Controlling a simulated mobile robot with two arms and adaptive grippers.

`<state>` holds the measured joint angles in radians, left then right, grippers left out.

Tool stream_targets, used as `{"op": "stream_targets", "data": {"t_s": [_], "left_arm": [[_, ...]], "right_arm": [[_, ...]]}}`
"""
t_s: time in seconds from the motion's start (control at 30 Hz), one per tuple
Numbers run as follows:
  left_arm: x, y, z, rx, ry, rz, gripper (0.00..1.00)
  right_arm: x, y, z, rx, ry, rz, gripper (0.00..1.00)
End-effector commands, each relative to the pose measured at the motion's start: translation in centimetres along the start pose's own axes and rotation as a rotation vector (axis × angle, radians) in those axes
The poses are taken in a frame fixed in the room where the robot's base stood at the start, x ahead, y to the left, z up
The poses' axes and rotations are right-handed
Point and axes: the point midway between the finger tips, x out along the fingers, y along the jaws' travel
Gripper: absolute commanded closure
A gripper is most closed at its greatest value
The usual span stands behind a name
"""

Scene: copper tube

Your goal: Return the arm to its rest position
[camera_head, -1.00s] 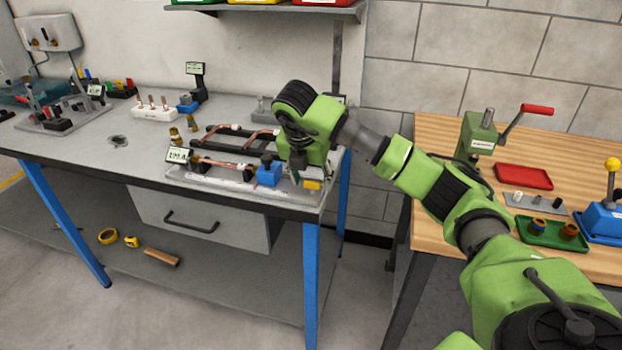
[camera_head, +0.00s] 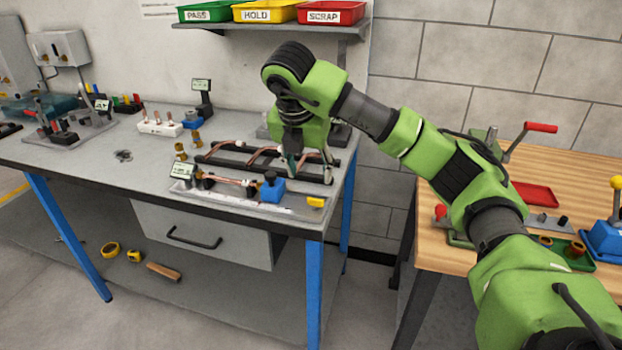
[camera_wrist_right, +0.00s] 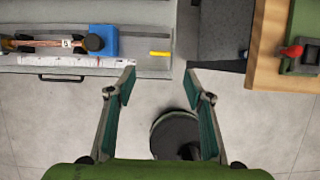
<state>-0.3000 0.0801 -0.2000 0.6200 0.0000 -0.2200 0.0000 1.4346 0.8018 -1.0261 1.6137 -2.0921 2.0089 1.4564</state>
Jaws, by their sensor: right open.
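My right arm comes in from the right in the head view, with its gripper (camera_head: 308,172) above the right end of the grey workbench (camera_head: 110,172). In the right wrist view the gripper (camera_wrist_right: 161,85) has its two fingers wide apart with nothing between them. Below it there show the floor and a dark round part, with the bench's front edge ahead. A copper tube (camera_head: 225,181) lies in the front fixture, by a blue block (camera_head: 271,188). The tube also shows in the right wrist view (camera_wrist_right: 40,43). My left gripper is out of view.
A black rack (camera_head: 238,161) with bent copper tubes stands behind the fixture, close to the right gripper. A wooden table (camera_head: 450,258) with a red-handled press and trays is on the right. A shelf (camera_head: 390,28) with green, yellow and red bins hangs above.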

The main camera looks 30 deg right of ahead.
Motion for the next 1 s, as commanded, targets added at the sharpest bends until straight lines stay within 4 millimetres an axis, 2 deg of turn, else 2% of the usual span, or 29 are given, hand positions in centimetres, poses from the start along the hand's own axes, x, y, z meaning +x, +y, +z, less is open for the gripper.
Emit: {"op": "stream_targets", "data": {"t_s": [0.23, 0.77, 0.87, 0.97, 1.0], "left_arm": [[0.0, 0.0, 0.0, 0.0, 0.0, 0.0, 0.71], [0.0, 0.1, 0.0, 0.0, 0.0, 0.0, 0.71], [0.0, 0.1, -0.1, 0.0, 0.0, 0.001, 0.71], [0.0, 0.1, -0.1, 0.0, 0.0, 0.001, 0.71], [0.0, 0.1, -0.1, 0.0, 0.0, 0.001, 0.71]], "right_arm": [[-0.9, -0.1, 0.0, 0.0, 0.001, -0.001, 0.53], [-0.7, 0.1, -0.3, -0.006, 0.01, 0.003, 0.53], [0.6, 1.5, -1.9, -0.046, 0.074, 0.034, 0.53], [2.9, 4.3, -5.8, -0.126, 0.216, 0.115, 0.53], [3.9, 5.8, -8.0, -0.16, 0.294, 0.163, 0.53]]}}
